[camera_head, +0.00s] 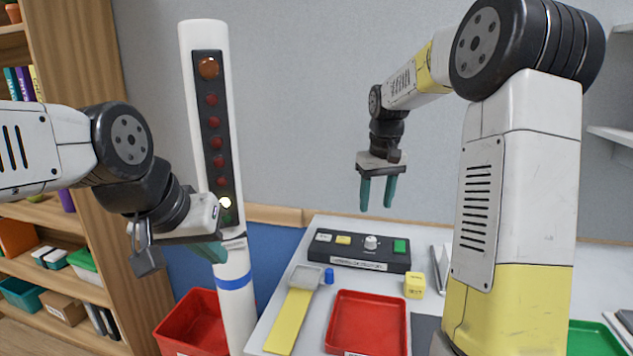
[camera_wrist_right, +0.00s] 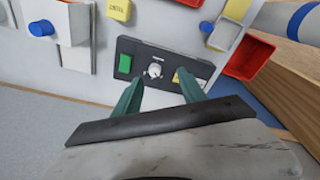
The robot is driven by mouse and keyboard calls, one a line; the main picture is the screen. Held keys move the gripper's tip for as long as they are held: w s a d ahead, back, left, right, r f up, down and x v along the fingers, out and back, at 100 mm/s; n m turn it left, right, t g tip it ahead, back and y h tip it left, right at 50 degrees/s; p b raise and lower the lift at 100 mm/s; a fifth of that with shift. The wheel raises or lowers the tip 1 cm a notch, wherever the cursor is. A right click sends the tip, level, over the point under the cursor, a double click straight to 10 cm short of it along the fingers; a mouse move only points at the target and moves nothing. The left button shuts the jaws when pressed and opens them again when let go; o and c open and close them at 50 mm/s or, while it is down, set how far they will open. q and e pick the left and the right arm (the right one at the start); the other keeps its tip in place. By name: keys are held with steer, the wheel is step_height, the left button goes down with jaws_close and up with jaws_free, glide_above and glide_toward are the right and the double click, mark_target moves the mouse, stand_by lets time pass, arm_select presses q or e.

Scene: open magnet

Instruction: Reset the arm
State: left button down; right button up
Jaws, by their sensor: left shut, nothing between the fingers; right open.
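My right gripper (camera_head: 377,192) hangs with its teal fingers apart, pointing down, empty, above a dark control panel (camera_head: 345,252). The panel carries a white knob (camera_head: 371,242), a green button (camera_head: 400,246) and a yellow button (camera_head: 343,239). In the right wrist view the open fingers (camera_wrist_right: 158,92) frame the panel (camera_wrist_right: 136,48); a gap between them and the panel cannot be judged there. My left gripper (camera_head: 208,251) is shut and empty, in front of a white post (camera_head: 236,290). The post's dark strip has dim red lamps and one bright lamp (camera_head: 226,202) near its bottom.
A red tray (camera_head: 340,339), a yellow block (camera_head: 414,285), a blue-capped item (camera_head: 329,276) and a yellow-handled tool (camera_head: 288,322) lie on the white table. A red bin (camera_head: 190,325) stands below left. A wooden shelf (camera_head: 75,130) is at left. A green tray (camera_head: 594,340) is at right.

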steer(key=s+a+r+m+t+y, duration=0.1)
steer(key=s+r, duration=0.2)
steer(key=s, duration=0.4)
steer(key=s+a+r+t, duration=0.1)
steer(key=s+r, duration=0.3)
steer(key=s, duration=0.3)
steer(key=s+a+f+m+t+y, duration=0.1)
steer(key=s+f+t, duration=0.1)
steer(key=s, duration=1.1)
steer(key=shift+a+f+t, duration=0.3)
steer(key=shift+t, duration=0.1)
